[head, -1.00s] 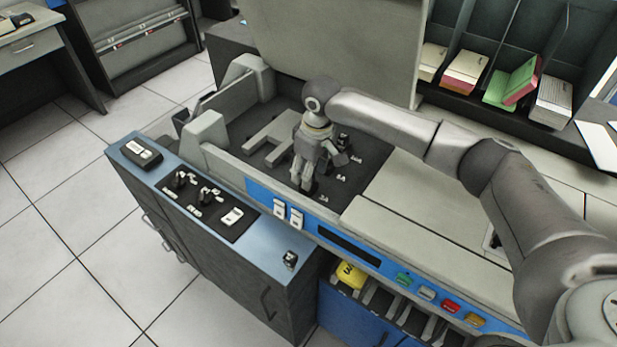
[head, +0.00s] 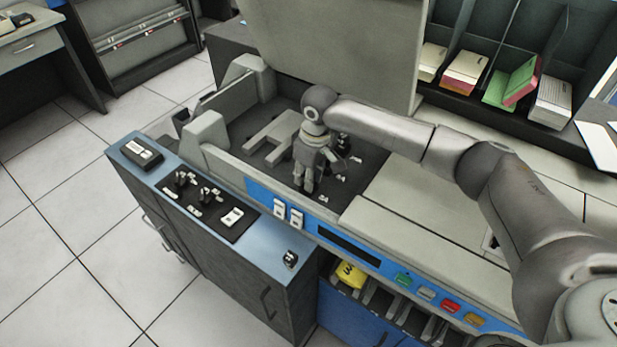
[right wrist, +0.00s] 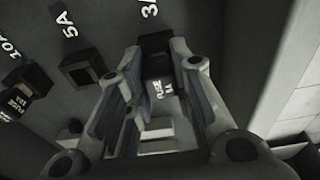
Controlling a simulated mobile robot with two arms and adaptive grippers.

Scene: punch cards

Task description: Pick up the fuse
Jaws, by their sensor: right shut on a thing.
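The fuse (right wrist: 157,86) is a small black block with white lettering, seen between the fingers in the right wrist view, by the 3A label. My right gripper (right wrist: 155,75) is shut on it, with a finger on either side. In the head view my right gripper (head: 304,187) points down into the dark recess of the machine, where its fingers largely hide the fuse. I cannot tell whether the fuse is still seated in its slot. My left gripper is not in view.
A square 5A socket (right wrist: 82,70) looks empty beside the fuse. Another black fuse (right wrist: 24,92) sits by the 10A label. A raised grey lid (head: 330,45) stands behind.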

